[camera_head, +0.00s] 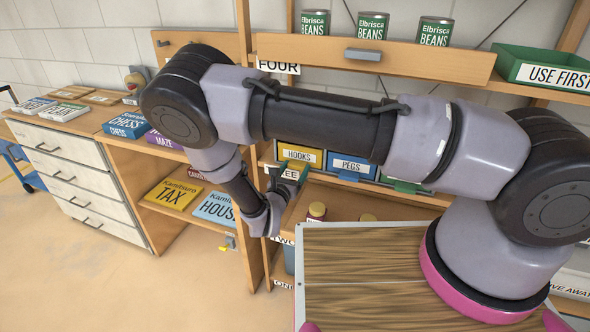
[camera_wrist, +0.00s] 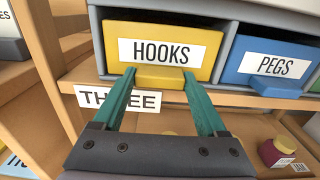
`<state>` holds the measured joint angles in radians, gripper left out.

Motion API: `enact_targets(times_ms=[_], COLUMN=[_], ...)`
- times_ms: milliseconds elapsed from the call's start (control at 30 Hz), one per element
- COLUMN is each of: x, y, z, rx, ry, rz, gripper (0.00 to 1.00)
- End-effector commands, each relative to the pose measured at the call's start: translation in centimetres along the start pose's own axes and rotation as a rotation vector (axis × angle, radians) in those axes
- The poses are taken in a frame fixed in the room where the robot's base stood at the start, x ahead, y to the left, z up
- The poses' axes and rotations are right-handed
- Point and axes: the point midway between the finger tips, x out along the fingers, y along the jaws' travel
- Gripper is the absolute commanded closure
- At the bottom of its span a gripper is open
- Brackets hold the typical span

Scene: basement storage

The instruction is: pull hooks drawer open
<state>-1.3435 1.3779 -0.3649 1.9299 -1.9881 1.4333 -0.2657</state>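The yellow hooks drawer (camera_wrist: 203,62) has a white HOOKS label and a yellow pull (camera_wrist: 160,77) at its lower front edge. It appears closed in its grey cabinet. In the head view the hooks drawer (camera_head: 300,155) shows just beyond my arm. My gripper (camera_wrist: 160,90) is open in the wrist view, with its teal fingers on either side of the yellow pull. I cannot tell whether the fingers touch it. In the head view my gripper (camera_head: 290,172) is just below the drawer front, partly hidden by the arm.
A blue PEGS drawer (camera_wrist: 265,68) is right of the hooks drawer. The shelf edge below has a THREE label (camera_wrist: 118,97). A jar (camera_wrist: 275,152) stands on the lower shelf. A wooden-topped surface (camera_head: 370,270) is in front of the shelves. Open floor (camera_head: 90,270) lies at left.

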Motion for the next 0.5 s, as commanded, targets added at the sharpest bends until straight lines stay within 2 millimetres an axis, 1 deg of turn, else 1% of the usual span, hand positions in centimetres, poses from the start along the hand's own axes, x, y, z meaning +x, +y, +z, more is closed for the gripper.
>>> enact_targets(times_ms=[100, 167, 267, 400, 500], x=[-0.1, -0.6, -2.4, -6.1, -8.3], y=[0.0, 0.1, 0.2, 0.2, 0.2], z=[0.0, 0.0, 0.0, 0.0, 0.0], rx=[0.0, 0.0, 0.001, 0.001, 0.003], ry=[0.0, 0.001, 0.002, 0.001, 0.001], rz=[0.0, 0.002, 0.005, 0.007, 0.005], gripper=[1.0, 1.0, 1.0, 1.0, 1.0])
